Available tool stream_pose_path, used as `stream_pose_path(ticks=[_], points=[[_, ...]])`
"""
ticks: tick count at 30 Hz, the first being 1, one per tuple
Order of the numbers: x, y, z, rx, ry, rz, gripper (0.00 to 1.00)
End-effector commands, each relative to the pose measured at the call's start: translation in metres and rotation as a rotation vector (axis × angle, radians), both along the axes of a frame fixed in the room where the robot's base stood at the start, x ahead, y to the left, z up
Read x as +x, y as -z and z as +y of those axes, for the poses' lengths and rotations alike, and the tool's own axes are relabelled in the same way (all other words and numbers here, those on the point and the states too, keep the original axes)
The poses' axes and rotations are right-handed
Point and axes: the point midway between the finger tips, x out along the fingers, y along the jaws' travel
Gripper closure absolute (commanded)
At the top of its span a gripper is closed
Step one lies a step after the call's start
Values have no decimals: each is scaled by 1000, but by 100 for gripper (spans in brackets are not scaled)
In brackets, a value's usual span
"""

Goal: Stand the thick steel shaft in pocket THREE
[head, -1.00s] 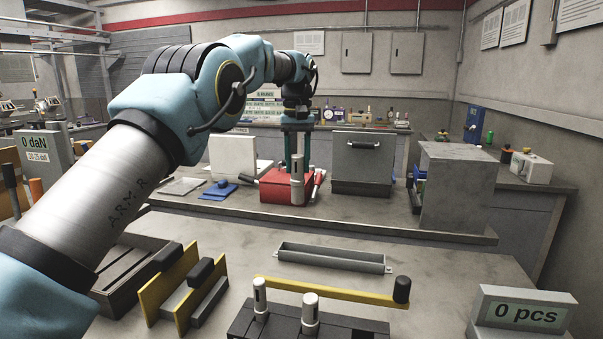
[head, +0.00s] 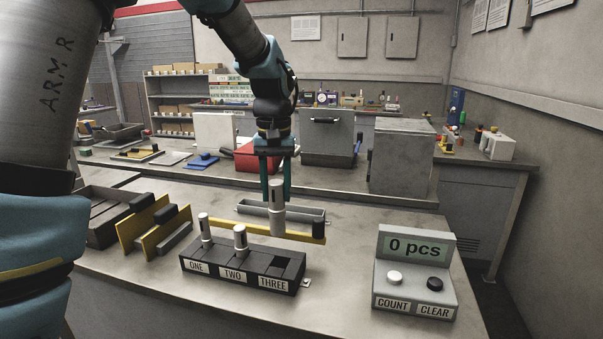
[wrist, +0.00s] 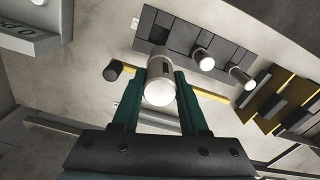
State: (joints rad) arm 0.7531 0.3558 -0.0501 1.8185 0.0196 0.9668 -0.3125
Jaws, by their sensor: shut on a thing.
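My gripper (head: 276,190), with green fingers, is shut on a thick steel shaft (head: 277,215). The shaft hangs upright, above and behind the right part of a dark block (head: 222,254) labelled ONE, TWO and THREE. A shaft (head: 206,230) stands in pocket ONE and another shaft (head: 240,240) stands in pocket TWO. Pocket THREE (head: 289,266) is a dark, empty opening at the block's right end. In the wrist view the held shaft (wrist: 160,88) lies between my fingers, with the open pocket (wrist: 159,34) beyond it.
A yellow bar with a black knob (head: 318,230) and a grey tray (head: 250,207) lie behind the block. Yellow plates (head: 140,235) stand to its left. A counter box (head: 415,285) reading "0 pcs" is on the right, with bare table between it and the block.

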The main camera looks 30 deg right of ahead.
Motion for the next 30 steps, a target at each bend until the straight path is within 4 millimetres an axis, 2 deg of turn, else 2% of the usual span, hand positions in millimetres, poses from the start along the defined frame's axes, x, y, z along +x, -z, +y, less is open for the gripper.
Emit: stream_pose_path(ticks=[2,6,23,30], points=[[-3,2,10,0,-7,-1,100],[-6,5,16,0,-11,-2,100],[-7,4,17,0,-10,-1,100],[-7,16,17,0,-10,-1,100]])
